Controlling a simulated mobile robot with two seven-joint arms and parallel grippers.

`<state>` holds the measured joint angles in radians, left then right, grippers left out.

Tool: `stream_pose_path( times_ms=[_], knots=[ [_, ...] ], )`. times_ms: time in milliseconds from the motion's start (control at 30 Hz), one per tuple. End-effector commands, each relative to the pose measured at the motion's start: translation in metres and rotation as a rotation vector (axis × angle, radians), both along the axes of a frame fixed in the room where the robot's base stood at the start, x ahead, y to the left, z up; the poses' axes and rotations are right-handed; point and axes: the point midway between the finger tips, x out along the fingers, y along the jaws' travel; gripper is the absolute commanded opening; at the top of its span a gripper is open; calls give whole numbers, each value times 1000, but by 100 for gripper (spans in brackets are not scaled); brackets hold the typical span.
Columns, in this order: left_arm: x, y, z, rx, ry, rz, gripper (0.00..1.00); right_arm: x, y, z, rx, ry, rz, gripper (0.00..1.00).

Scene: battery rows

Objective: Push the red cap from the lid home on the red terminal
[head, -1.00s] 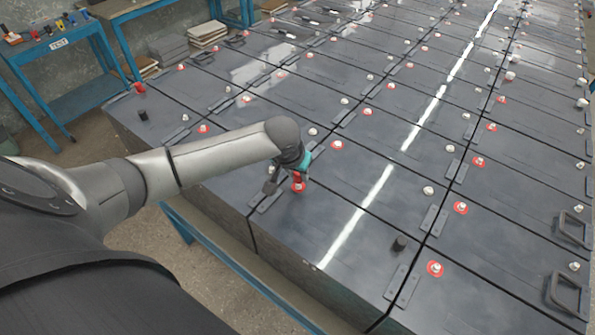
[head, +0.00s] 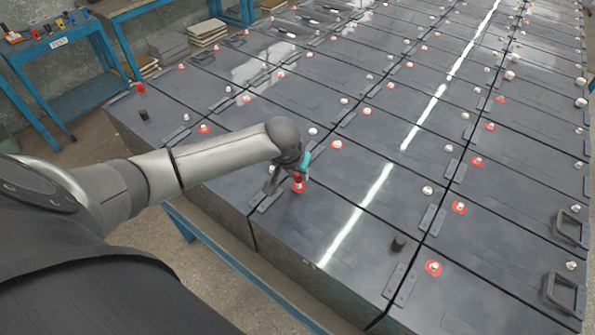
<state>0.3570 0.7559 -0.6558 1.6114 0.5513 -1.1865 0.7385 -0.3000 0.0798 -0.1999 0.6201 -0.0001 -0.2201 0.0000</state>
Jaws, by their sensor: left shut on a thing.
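My left gripper (head: 302,171) is shut on the red cap (head: 299,179), low over the near battery lid (head: 315,215). The cap is upright, and a red ring (head: 298,188) of the terminal shows just under it. The cap appears to be at or on the terminal; how far down it sits is too small to tell. The terminal post is hidden by the cap and gripper. My right gripper is not in view.
Rows of dark batteries fill the middle and right, with several red-ringed and pale terminals. A black cap (head: 398,243) stands on the near lid. Raised black handles (head: 567,292) are at the right. A blue bench (head: 62,45) with tools stands at the upper left.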

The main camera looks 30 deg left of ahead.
Motion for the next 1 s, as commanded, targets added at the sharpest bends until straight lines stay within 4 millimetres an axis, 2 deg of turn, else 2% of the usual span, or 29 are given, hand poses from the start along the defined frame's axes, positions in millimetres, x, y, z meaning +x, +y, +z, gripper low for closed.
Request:
stream_pose_path(
  times_ms=[1000],
  knots=[
    [0,0,-12,0,0,0,0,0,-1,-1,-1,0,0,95]
  ],
)
